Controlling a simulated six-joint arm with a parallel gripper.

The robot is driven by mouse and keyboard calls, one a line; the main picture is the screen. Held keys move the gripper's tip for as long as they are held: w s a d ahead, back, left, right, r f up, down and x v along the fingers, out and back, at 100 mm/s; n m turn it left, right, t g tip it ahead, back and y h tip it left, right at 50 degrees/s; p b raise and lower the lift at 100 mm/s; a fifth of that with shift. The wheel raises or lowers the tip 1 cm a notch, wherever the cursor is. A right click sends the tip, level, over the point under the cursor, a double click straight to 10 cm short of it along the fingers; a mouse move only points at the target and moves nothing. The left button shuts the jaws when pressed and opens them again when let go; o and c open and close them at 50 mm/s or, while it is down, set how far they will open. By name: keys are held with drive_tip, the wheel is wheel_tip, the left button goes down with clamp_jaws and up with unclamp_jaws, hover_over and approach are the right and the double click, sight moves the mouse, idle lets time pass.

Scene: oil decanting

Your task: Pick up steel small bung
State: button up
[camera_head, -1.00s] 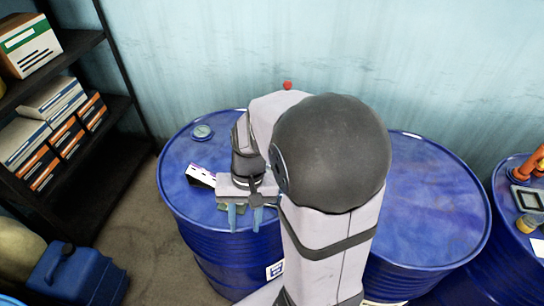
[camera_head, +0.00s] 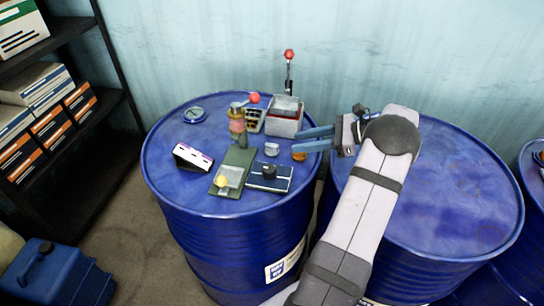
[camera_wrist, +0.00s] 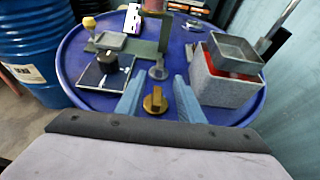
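A small grey steel bung (camera_head: 271,149) stands on the left blue drum's top, right of the green plate. It also shows in the wrist view (camera_wrist: 158,71), just beyond the fingertips and roughly in line with the gap between them. A brass bung (camera_head: 299,155) stands closer to me, and in the wrist view it (camera_wrist: 155,101) appears between the fingers. My gripper (camera_head: 300,139) comes in from the right over the drum's edge. Its two blue fingers are apart with nothing held. Whether the fingers stand above the brass bung or around it is hard to tell.
A grey box with red inside (camera_head: 284,124) stands close behind the fingers. A hand pump (camera_head: 237,125), a green plate (camera_head: 236,165), a dark square plate with a knob (camera_head: 270,178) and a white-purple box (camera_head: 193,157) crowd the drum top (camera_head: 165,172). The right drum's top (camera_head: 450,190) looks clear.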

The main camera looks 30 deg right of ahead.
sight(277, 145)
drive_tip(key=shift+w+a, duration=0.25)
drive_tip(key=shift+a, duration=0.05)
drive_tip(key=shift+p+x, duration=1.3)
drive_tip(key=shift+x, duration=1.95)
clamp_jaws()
